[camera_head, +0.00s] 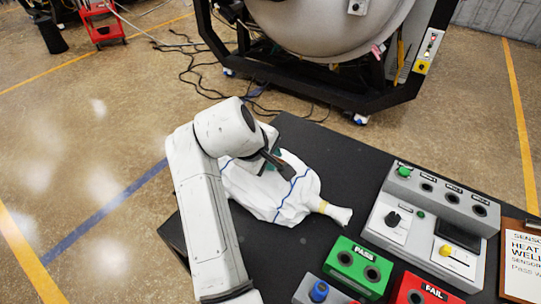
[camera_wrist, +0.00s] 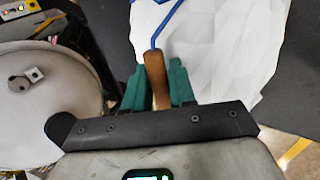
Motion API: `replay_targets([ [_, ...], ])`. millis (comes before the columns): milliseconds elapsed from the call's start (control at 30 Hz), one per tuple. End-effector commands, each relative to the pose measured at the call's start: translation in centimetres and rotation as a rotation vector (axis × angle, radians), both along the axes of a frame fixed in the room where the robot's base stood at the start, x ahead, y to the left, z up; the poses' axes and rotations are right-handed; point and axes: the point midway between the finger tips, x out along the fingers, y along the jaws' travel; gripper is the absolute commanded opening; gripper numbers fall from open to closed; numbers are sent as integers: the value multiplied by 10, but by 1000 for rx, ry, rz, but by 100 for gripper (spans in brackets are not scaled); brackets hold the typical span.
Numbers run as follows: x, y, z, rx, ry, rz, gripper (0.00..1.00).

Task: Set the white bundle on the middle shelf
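The white bundle (camera_head: 283,194) lies on the black tabletop, with blue lines on its wrinkled surface and a yellow band near its narrow right end. It also fills the upper middle of the wrist view (camera_wrist: 222,60). My gripper (camera_head: 272,158) is at the bundle's far upper side in the head view. In the wrist view, the green fingers of my gripper (camera_wrist: 158,82) close on both sides of a brown, handle-like piece (camera_wrist: 157,75) at the bundle's edge, beneath a blue line. The fingertips are partly hidden in the head view. No middle shelf shows in either view.
The black table (camera_head: 329,155) also holds a grey control box (camera_head: 411,226), green PASS box (camera_head: 357,266), red FAIL box (camera_head: 420,291) and clipboard (camera_head: 523,262). Beyond it stands the round furnace (camera_head: 325,27) in a black frame, with cables on the floor. Open floor lies left.

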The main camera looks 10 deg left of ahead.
Motion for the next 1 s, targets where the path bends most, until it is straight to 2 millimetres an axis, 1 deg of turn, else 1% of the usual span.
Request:
replay_targets([
  [33, 0, 0, 0, 0, 1, 0, 30],
  [233, 0, 0, -1, -1, 2, 0, 49],
  [467, -1, 0, -2, -2, 5, 1, 49],
  [567, -2, 0, 2, -2, 5, 1, 49],
  [667, -7, 3, 11, 0, 2, 2, 49],
  [733, -13, 5, 21, 0, 0, 1, 49],
  [1000, -42, 16, 68, 2, -2, 0, 49],
])
